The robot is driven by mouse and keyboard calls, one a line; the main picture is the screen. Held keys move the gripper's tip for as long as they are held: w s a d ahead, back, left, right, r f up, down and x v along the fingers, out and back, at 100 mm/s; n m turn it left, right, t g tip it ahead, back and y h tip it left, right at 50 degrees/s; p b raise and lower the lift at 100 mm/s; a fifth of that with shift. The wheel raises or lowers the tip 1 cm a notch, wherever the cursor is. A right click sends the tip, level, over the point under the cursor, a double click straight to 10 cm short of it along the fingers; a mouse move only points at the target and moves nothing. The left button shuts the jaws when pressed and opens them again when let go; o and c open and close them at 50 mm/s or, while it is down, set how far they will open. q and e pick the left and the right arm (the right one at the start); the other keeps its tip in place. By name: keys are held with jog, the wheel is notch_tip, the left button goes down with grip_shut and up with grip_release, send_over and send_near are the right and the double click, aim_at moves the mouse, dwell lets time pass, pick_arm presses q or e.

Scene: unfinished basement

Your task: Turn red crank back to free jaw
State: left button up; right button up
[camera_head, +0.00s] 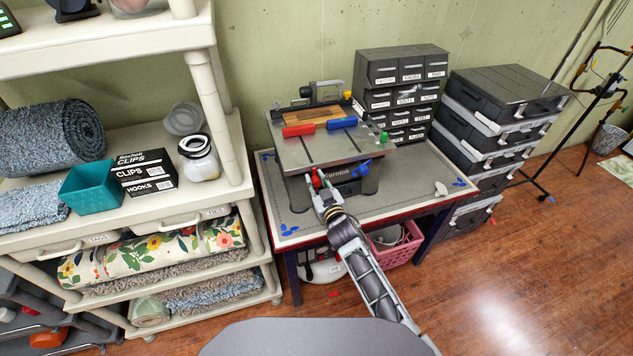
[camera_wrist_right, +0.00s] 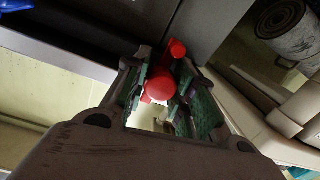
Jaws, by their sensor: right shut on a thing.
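The red crank (camera_head: 317,178) is on the front face of the grey benchtop machine (camera_head: 310,152), near its left end. My right gripper (camera_head: 321,190) reaches it from the front. In the right wrist view the red crank (camera_wrist_right: 161,84) sits between the green-padded fingers of my right gripper (camera_wrist_right: 165,95), which are shut on it. A blue crank (camera_head: 360,168) is on the same front face, to the right. On the machine's top lie a red block (camera_head: 298,131), a blue block (camera_head: 342,122) and a wooden board (camera_head: 335,113). Which part is the jaw I cannot tell. My left gripper is not in view.
The machine stands on a work table (camera_head: 410,190) with small blue pieces near its edges. Black drawer cabinets (camera_head: 402,70) stand behind it. A cream shelf (camera_head: 235,190) is close on the left. A pink basket (camera_head: 398,250) is below the table. The floor at right is open.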

jog(key=n, duration=0.4)
jog(key=shift+f, duration=0.15)
jog(key=n+b, duration=0.1)
jog(key=n, duration=0.4)
jog(key=shift+h, duration=0.4)
jog(key=o, duration=1.1)
jog(key=shift+c, duration=0.2)
jog(key=shift+s, duration=0.2)
jog(key=v, duration=1.1)
jog(key=shift+s, duration=0.35)
jog(key=shift+d, duration=0.1)
